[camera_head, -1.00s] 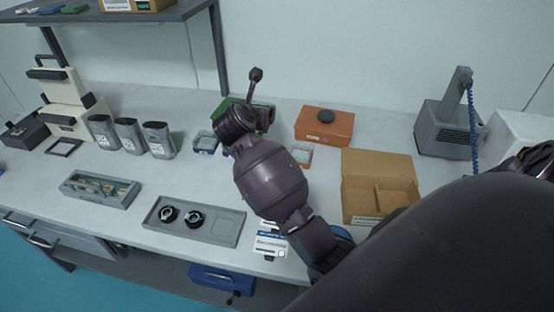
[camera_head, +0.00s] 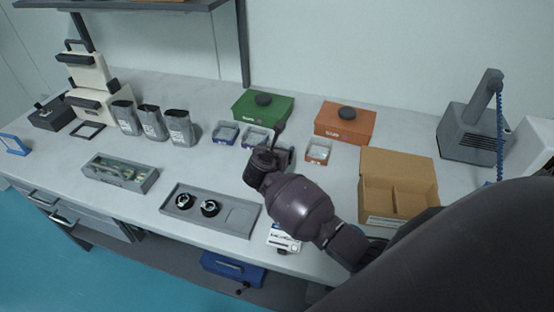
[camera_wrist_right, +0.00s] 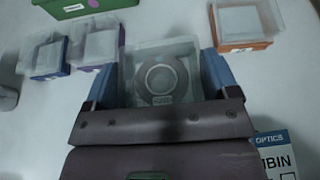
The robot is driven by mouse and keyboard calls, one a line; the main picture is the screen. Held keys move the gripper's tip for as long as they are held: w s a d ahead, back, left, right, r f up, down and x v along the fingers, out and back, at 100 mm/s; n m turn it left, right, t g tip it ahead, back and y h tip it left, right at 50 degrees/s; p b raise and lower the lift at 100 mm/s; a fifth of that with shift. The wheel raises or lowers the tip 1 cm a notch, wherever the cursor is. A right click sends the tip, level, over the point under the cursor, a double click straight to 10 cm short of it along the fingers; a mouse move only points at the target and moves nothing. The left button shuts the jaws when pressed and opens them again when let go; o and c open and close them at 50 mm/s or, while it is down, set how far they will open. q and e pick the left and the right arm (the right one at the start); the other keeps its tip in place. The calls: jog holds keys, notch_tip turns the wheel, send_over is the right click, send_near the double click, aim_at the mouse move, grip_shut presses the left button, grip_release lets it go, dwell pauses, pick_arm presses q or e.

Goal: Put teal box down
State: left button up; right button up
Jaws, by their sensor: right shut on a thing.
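My right gripper (camera_wrist_right: 160,88) is shut on a small box (camera_wrist_right: 161,68) with a clear lid and a dark ring-shaped part inside. The box looks grey-green in the dim wrist view, with one finger on each side. In the head view my right gripper (camera_head: 272,158) is over the middle of the table, and my own arm mostly hides the held box there. I cannot tell whether the box touches the table. My left gripper is not in view.
Small blue trays (camera_head: 226,133) stand left of the gripper, an orange tray (camera_head: 317,152) right. Green (camera_head: 262,108) and orange (camera_head: 345,122) boxes stand behind. A cardboard box (camera_head: 397,188) is at right. A white-blue pack (camera_head: 284,238) and grey tray (camera_head: 238,216) lie in front.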

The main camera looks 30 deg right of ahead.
jog(key=shift+f, duration=1.9)
jog(key=shift+f+b, duration=0.15)
jog(key=shift+b, duration=0.15)
jog(key=o, duration=0.8)
